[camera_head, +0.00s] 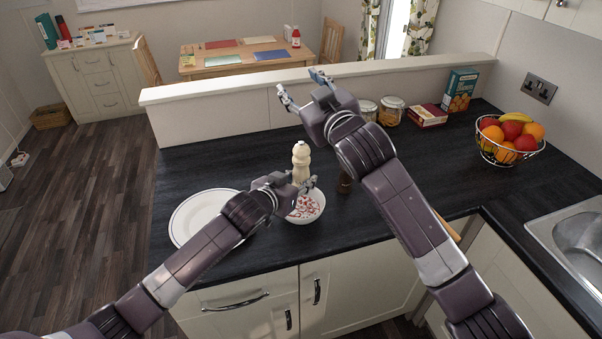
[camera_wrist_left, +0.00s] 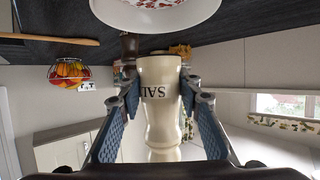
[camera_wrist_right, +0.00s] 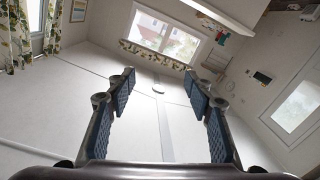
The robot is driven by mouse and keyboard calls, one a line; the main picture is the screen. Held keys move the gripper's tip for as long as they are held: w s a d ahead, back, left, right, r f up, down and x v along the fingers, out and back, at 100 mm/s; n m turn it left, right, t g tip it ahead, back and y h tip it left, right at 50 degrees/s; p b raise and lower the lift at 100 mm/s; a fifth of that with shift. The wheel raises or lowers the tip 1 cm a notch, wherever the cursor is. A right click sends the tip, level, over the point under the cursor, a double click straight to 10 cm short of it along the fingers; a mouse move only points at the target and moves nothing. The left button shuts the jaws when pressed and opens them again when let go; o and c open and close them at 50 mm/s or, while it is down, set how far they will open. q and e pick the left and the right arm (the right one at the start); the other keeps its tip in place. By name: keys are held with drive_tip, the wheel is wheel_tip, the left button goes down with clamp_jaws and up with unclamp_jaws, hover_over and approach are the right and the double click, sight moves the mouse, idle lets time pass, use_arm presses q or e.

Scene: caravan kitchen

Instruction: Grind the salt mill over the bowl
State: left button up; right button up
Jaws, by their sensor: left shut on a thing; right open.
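The cream salt mill (camera_head: 301,158) stands upright in the head view, at my left gripper (camera_head: 302,183). The left wrist view shows the mill (camera_wrist_left: 160,95), with letters reading "SAL", between both fingers, which are shut on it. The white bowl (camera_head: 311,211), with red marks inside, is on the counter just below my left gripper, which covers part of it. The bowl's rim also shows at the top of the left wrist view (camera_wrist_left: 150,27). My right gripper (camera_head: 300,88) is open and empty, raised above the counter's back. It also shows empty in the right wrist view (camera_wrist_right: 163,92).
A white plate (camera_head: 185,224) lies left of the bowl. A small dark object (camera_head: 345,183) stands right of it, beside my right arm. Jars (camera_head: 391,110), boxes (camera_head: 461,88) and a fruit basket (camera_head: 511,152) are further right. A low ledge (camera_head: 210,88) runs behind the counter.

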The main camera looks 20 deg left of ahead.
idle(0.4)
drive_tip(key=n+g+y, duration=0.6)
drive_tip(key=g, duration=0.1)
approach(303, 152)
drive_tip(key=x, duration=0.7)
drive_tip(key=w+f+x, duration=0.1)
drive_tip(key=x, duration=0.3)
drive_tip(key=shift+w+d, duration=0.1)
drive_tip(key=shift+d, duration=0.1)
drive_tip(key=shift+c, duration=0.5)
drive_tip(key=c, duration=1.1)
